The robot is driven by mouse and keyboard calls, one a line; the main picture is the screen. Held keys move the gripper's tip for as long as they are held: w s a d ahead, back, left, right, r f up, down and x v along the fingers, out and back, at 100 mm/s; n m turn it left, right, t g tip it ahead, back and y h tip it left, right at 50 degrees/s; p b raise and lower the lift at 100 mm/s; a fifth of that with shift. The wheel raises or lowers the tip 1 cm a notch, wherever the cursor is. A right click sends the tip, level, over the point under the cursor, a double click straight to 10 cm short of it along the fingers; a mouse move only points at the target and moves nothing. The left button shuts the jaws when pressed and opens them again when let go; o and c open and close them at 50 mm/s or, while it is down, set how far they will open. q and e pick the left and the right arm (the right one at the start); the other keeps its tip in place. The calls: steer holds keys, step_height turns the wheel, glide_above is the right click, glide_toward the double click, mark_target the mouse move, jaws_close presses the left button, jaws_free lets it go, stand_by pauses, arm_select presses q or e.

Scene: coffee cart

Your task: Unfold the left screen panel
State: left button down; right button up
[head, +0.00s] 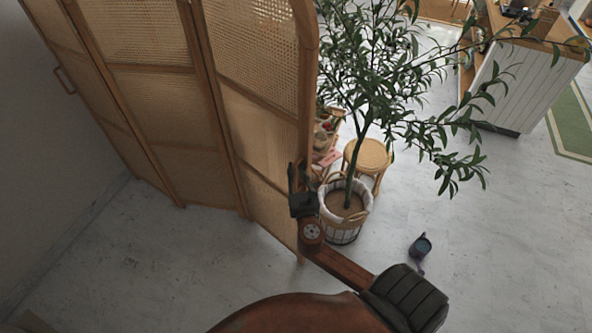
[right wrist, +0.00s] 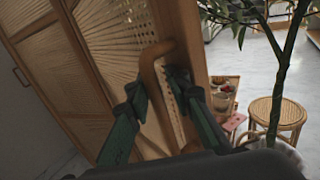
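A wooden folding screen with woven cane panels stands at the left of the head view. Its left panel (head: 95,95) has a small wooden handle (head: 65,80). The middle panel (head: 160,130) and the right panel (head: 255,110) stand at angles to each other. My right gripper (head: 298,178) is at the right panel's outer edge. In the right wrist view, a bent wooden handle (right wrist: 149,72) on the near panel lies between the fingers of my right gripper (right wrist: 157,88). The fingers stand apart, with gaps beside the handle. My left gripper is not in view.
A potted tree (head: 343,212) stands just right of my right gripper, with a round rattan stool (head: 368,155) behind it. A dark watering can (head: 420,247) is on the floor. A counter (head: 520,85) stands at the back right. Floor before the screen is clear.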

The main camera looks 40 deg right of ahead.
steer(key=v, duration=1.2)
stand_by(0.4)
step_height(320, 180, down, 20)
steer(key=d+m+g+y, duration=0.2)
steer(key=m+g+y, duration=0.1)
steer(key=m, duration=0.1)
steer(key=s+f+m+g+y, duration=0.1)
steer(key=s+f+m+g, duration=0.25)
steer(key=f, duration=0.75)
steer(key=s+f+m+g+y, duration=0.2)
steer(key=s+f+m, duration=0.15)
steer(key=f, duration=0.85)
steer(key=s+a+f+m+g+y, duration=0.1)
steer(key=s+f+m, duration=0.4)
steer(key=s, duration=0.6)
steer(key=s+a+f+m+g+y, duration=0.1)
steer(key=s+a+f+m+g, duration=0.2)
steer(key=s+f+m, duration=0.3)
steer(key=s+a+f+m+g+y, duration=0.1)
steer(key=s+f+m, duration=0.5)
steer(key=s+f, duration=0.6)
steer(key=s+a+g, duration=0.1)
steer(key=s, duration=0.3)
steer(key=shift+a+f, duration=0.2)
steer(key=shift+a, duration=0.2)
